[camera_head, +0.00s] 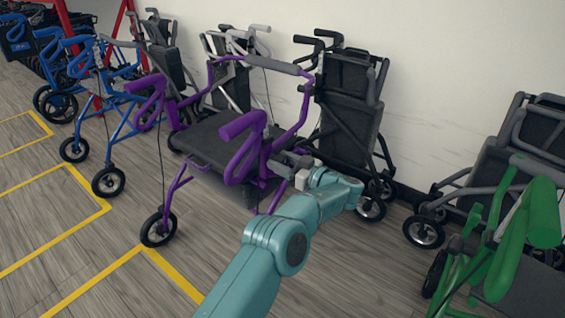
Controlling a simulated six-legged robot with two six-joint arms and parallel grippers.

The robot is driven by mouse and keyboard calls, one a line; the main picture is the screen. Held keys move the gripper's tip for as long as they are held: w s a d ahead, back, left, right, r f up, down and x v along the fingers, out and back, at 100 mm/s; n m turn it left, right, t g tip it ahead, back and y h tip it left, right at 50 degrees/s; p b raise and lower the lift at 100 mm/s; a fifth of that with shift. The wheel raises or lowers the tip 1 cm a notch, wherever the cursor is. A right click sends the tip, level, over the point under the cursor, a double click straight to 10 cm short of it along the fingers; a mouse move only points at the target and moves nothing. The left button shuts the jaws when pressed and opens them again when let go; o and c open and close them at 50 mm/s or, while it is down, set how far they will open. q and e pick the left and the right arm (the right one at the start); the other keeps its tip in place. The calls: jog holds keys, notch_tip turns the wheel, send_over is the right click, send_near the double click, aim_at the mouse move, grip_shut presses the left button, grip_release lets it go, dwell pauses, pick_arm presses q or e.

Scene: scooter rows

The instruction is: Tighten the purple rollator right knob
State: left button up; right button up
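The purple rollator (237,140) stands unfolded in the middle of the view, with a dark seat and two purple handles. My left arm is teal and reaches up from the bottom. My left gripper (282,167), grey, is at the rollator's right side, just below and right of the nearer purple handle (243,142). The fingertips are small and dark against the frame, so whether they are open, shut or touching it is unclear. I cannot make out the right knob; the gripper and frame may hide it. My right gripper is not in view.
Blue rollators (100,92) stand at the left. Dark folded rollators stand behind (346,110) and at the right (510,150). A green rollator (515,245) is close at the lower right. The wood floor with yellow lines (62,243) is clear at the lower left.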

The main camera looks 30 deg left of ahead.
pick_arm(q)
jog(key=shift+c, duration=1.4)
